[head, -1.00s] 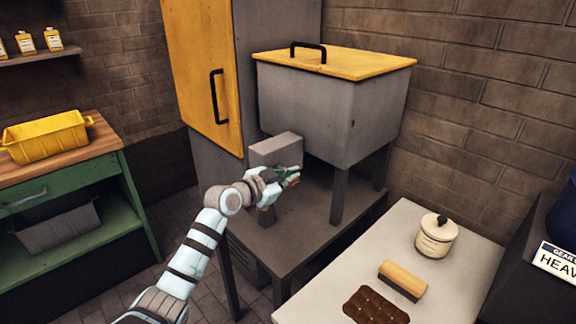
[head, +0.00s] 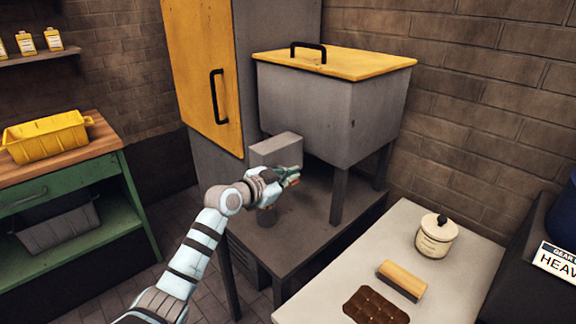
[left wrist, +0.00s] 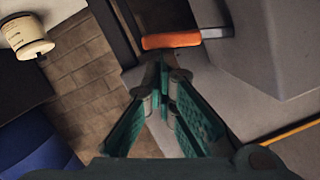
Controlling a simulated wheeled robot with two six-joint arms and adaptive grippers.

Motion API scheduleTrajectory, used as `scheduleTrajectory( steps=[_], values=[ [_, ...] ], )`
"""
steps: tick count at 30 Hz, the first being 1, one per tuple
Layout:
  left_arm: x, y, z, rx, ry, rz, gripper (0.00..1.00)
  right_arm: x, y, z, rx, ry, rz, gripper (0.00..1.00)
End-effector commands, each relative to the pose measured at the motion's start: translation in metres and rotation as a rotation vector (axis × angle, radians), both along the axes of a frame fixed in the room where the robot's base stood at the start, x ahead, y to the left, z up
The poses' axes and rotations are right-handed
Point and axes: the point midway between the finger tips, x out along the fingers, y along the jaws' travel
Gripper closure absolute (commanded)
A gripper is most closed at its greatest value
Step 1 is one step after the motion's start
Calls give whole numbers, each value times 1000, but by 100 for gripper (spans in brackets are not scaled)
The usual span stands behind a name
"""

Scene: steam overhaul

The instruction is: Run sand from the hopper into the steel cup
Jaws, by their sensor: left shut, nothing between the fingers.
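The hopper (head: 305,110) is a grey bin with a yellow lid on legs, standing on a dark metal stand. A grey box-shaped part (head: 277,148) juts out at its front left. My left gripper (head: 292,175) is shut and empty in front of that part. In the left wrist view its fingertips (left wrist: 163,68) meet just short of an orange handle (left wrist: 172,40); I cannot tell whether they touch it. No sand shows. My right gripper is not in view.
A pale table (head: 345,270) at the front right holds a lidded jar (head: 436,238), a wooden-backed block (head: 402,278) and a brown moulded slab (head: 376,305). A green bench with a yellow bin (head: 45,136) stands at left. A yellow-doored cabinet (head: 205,70) rises behind my arm.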

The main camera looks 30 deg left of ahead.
Motion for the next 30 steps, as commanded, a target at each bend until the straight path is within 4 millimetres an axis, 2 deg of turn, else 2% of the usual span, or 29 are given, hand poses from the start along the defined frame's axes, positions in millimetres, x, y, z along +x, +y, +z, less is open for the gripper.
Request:
scheduleTrajectory(
  steps=[8, 11, 15, 17, 24, 30],
  values=[
    [-1, -1, 5, 1, 3, 0, 100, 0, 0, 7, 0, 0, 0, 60],
    [-2, -4, 20, 0, 2, 1, 100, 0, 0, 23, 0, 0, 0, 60],
    [-5, -11, 51, 1, 1, 3, 100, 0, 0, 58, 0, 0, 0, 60],
    [-21, -5, 45, 7, 1, 5, 100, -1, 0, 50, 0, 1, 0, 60],
    [-73, 8, 55, 8, 2, 2, 100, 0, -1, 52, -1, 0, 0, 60],
    [-96, 13, 61, 4, 1, 2, 100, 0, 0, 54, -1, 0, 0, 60]
  ],
)
